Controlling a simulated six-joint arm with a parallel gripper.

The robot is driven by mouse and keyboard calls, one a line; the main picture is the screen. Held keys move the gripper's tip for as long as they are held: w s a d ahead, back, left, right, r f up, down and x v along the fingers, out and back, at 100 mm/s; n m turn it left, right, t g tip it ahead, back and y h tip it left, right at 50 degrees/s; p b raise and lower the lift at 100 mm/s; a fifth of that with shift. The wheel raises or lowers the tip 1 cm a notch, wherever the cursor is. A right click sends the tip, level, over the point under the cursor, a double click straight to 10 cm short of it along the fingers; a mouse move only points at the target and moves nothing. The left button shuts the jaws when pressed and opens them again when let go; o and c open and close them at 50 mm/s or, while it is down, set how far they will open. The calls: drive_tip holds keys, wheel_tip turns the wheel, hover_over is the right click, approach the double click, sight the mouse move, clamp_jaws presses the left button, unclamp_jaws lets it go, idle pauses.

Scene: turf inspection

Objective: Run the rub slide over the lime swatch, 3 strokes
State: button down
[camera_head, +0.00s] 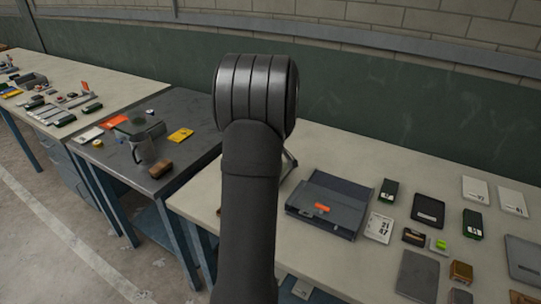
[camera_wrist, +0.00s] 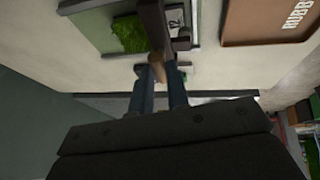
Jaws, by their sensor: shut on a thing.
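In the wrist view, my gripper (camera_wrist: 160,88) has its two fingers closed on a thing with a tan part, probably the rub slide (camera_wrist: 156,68). Dark bars (camera_wrist: 153,25) extend beyond the fingers; I cannot tell whether they belong to it. A green turf-like swatch (camera_wrist: 129,34) lies on a grey-green plate just left of the dark bars; I cannot tell whether it is the lime swatch. A printed white card (camera_wrist: 176,19) is beside it. Contact between slide and swatch cannot be made out. In the head view my arm hides the gripper.
A brown tray with lettering (camera_wrist: 256,43) is at the wrist view's upper right. In the head view, an open dark case (camera_head: 310,205), a small bright green piece (camera_head: 441,244) and several cards lie on the right table. A dark table (camera_head: 190,110) holds a mug (camera_head: 143,150).

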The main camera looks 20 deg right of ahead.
drive_tip(key=shift+s+a, duration=0.2)
drive_tip(key=c, duration=1.4)
unclamp_jaws()
drive_tip(key=shift+s+d+r, duration=0.1)
drive_tip(key=shift+s+r, duration=0.05)
drive_tip(key=shift+r, duration=0.35)
drive_tip(key=v, duration=1.6)
drive_tip(key=shift+s+r, duration=0.2)
